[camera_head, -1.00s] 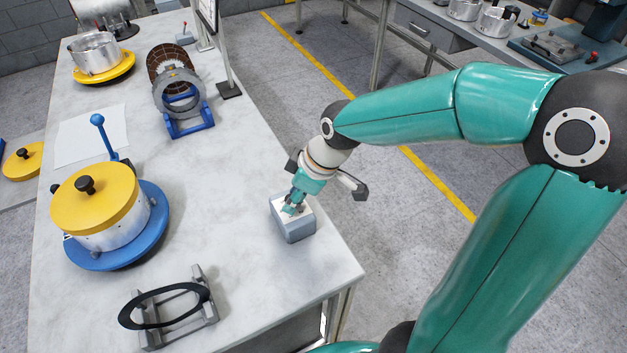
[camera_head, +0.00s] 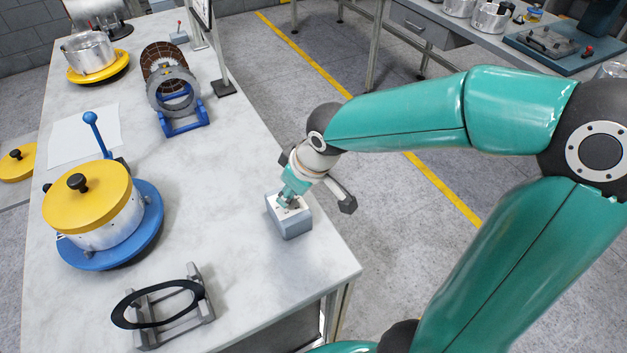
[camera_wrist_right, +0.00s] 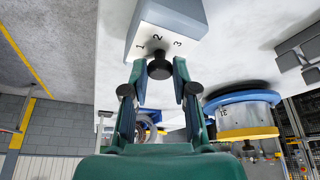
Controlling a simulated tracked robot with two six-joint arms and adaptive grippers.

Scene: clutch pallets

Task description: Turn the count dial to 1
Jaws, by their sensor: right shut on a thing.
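The count dial is a black knob (camera_wrist_right: 159,69) on a small grey box (camera_head: 291,226) with a white face. The numbers 1, 2 and 3 (camera_wrist_right: 158,38) are printed on that face, and they show in the right wrist view. The box stands near the right edge of the table. My right gripper (camera_head: 288,201) is at the top of the box, and in the right wrist view its fingers (camera_wrist_right: 159,73) are closed on the knob from both sides. The number the knob points to cannot be made out. My left gripper is not in view.
On the table (camera_head: 225,175), a yellow-lidded pot (camera_head: 90,210) on a blue base stands at left. A black ring on a grey stand (camera_head: 175,315) is at the front. A brown-and-grey ring part on a blue cradle (camera_head: 183,122) is further back. The table between is clear.

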